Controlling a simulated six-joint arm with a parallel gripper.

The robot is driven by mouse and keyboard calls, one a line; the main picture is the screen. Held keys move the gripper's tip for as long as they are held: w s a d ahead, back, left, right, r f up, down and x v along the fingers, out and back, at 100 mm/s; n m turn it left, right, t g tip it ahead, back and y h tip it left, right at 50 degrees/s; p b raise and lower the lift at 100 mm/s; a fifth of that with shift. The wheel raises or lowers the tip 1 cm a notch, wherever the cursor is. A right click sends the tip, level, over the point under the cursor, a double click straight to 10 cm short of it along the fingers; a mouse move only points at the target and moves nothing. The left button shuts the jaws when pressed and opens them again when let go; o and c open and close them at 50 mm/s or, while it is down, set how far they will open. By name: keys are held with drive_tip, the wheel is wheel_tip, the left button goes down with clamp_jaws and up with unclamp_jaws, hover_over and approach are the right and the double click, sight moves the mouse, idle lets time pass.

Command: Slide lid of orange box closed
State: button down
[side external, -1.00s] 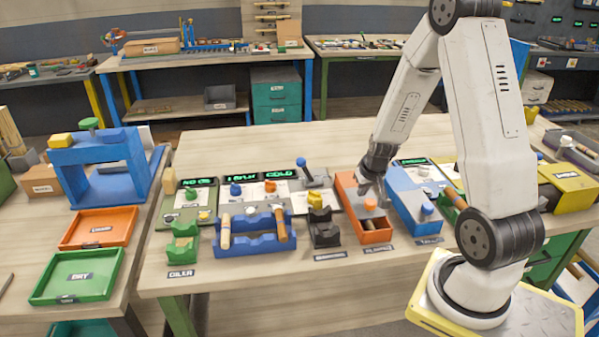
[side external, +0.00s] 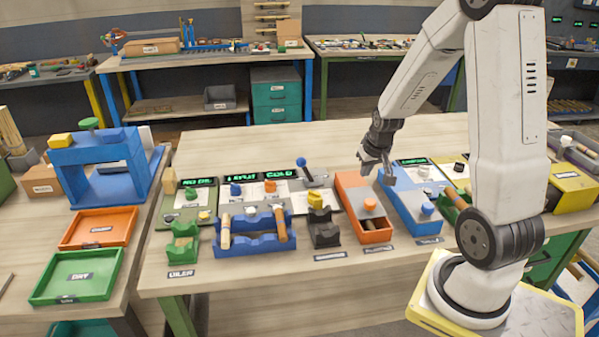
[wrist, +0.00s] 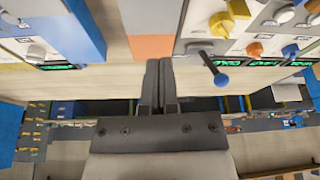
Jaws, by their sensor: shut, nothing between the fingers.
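The orange box (side external: 375,236) stands on the bench, right of centre in the side view. A dark gap shows between the lid's front edge and the box's front wall, with something brownish inside. My gripper (side external: 386,178) is above the bench, behind and right of the knob, apart from it. In the wrist view its fingers (wrist: 158,65) are together and empty. Part of the orange box (wrist: 150,46) shows just beyond the fingertips; the knob is out of that view.
Bare bench lies behind the boxes.

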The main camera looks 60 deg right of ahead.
drive_tip(key=shift+v, duration=1.45)
drive_tip(key=shift+a, duration=0.1)
drive_tip(key=w+d+g+y, duration=0.4)
drive_tip(key=w+d+g, duration=0.1)
drive_tip(key=w+g, duration=0.1)
drive_tip(key=shift+w+d+g+y, duration=0.2)
drive_tip(key=shift+w+g+y, duration=0.1)
drive_tip(key=shift+w+y, duration=0.1)
drive_tip(key=shift+s+f, duration=0.1)
drive_tip(key=shift+f, duration=0.1)
